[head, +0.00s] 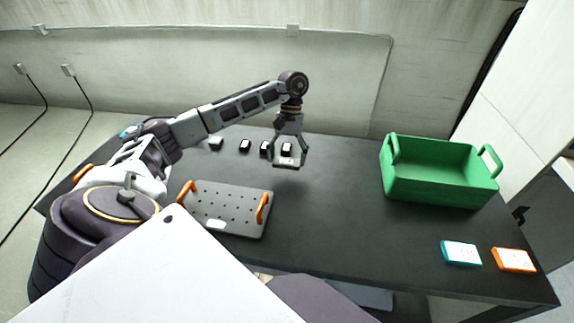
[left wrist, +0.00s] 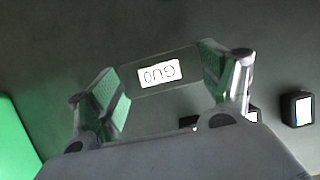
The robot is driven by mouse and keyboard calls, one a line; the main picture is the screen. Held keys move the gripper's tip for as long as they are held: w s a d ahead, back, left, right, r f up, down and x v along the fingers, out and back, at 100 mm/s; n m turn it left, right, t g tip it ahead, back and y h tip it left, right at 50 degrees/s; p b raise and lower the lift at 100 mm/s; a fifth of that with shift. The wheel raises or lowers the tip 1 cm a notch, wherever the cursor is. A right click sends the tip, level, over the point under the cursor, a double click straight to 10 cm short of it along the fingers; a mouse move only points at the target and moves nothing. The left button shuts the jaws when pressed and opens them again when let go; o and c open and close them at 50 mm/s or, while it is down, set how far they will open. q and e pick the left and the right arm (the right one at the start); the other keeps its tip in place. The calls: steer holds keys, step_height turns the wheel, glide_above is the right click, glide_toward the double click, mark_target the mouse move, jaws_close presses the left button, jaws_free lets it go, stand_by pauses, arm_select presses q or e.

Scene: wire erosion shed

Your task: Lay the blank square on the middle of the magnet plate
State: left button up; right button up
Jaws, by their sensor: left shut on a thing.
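The blank (head: 287,162) is a dark grey block with a white label on it. My left gripper (head: 289,157) is shut on it and holds it over the dark table. In the left wrist view the blank (left wrist: 188,66) sits between the two green-padded fingers, its label lettering seeming upside down. The magnet plate (head: 228,196) is a grey plate with rows of dark dots, an orange handle at each end and a white label at its front edge. It lies on the table, left of and nearer than the blank. My right gripper does not show.
Several small dark blocks with white faces (head: 244,146) stand in a row at the back. A green crate (head: 430,190) is at the right. A teal-edged box (head: 461,253) and an orange-edged box (head: 513,260) lie at the front right. The middle of the table (head: 325,215) is clear.

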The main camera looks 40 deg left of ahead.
mark_target(287, 165)
arm_select(q)
steer(key=shift+f, duration=0.55)
step_height(287, 165, down, 2)
steer(key=shift+f, duration=0.35)
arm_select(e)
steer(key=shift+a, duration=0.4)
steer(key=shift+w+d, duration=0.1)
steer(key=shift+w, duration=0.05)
arm_select(q)
steer(key=o, duration=1.4)
steer(key=shift+c, duration=0.2)
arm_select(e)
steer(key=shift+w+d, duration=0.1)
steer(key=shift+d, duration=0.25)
